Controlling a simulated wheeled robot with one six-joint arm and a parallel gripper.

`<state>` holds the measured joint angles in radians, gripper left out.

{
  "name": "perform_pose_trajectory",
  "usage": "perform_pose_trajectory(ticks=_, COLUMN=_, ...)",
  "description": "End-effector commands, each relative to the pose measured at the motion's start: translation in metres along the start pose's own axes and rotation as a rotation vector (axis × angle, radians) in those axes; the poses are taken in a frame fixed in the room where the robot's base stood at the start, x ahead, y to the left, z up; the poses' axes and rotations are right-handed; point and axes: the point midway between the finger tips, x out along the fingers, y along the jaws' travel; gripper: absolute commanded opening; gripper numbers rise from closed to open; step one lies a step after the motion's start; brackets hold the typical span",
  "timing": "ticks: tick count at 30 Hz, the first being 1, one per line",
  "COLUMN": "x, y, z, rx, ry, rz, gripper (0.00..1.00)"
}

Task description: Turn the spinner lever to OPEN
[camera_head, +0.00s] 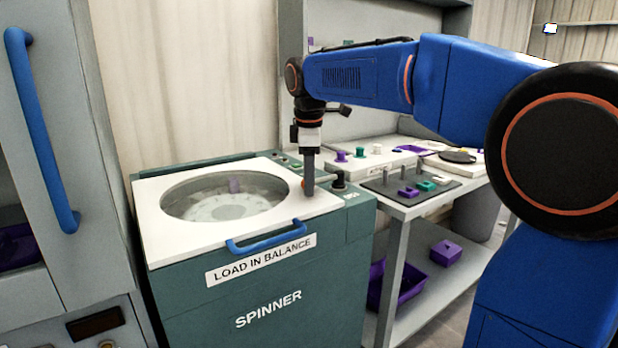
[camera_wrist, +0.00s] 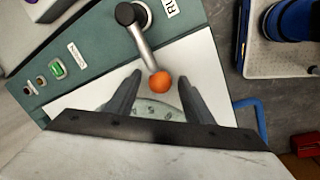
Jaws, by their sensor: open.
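The spinner (camera_head: 268,309) is a teal cabinet with a white lid (camera_head: 185,244) and a round window. Its lever (camera_wrist: 145,50) is a grey bar on a black pivot, ending in an orange ball (camera_wrist: 160,82). In the wrist view the lever points toward the lid, beside a label reading "RU", the rest cut off. My gripper (camera_wrist: 157,88) is open, its two fingers on either side of the orange ball, not visibly touching it.
A blue lid handle (camera_head: 268,238) sits at the spinner's front edge. A green lit button (camera_wrist: 57,67) is on the panel. To the right, a bench (camera_head: 420,208) holds a dark tray with several small blocks. A cabinet with a blue handle (camera_head: 42,130) stands at left.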

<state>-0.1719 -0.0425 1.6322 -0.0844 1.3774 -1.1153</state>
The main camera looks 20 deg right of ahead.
Motion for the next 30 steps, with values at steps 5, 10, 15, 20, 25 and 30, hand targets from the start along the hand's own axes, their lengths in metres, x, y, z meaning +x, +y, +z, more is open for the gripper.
perform_pose_trajectory(ticks=5, x=0.0, y=0.0, z=0.0, rx=0.0, ry=0.0, rz=0.0, gripper=0.47)
perform_pose_trajectory(ticks=10, x=0.0, y=0.0, z=0.0, rx=0.0, ry=0.0, rz=0.0, gripper=0.09)
perform_pose_trajectory(ticks=15, x=0.0, y=0.0, z=0.0, rx=0.001, ry=-0.001, rz=-0.001, gripper=0.0)
perform_pose_trajectory(ticks=20, x=0.001, y=0.002, z=-0.001, rx=0.022, ry=-0.005, rz=-0.002, gripper=0.0)
perform_pose_trajectory(ticks=25, x=0.002, y=0.008, z=-0.005, rx=0.087, ry=-0.019, rz=-0.002, gripper=0.0)
perform_pose_trajectory(ticks=30, x=0.004, y=0.019, z=-0.012, rx=0.205, ry=-0.042, rz=-0.002, gripper=0.0)
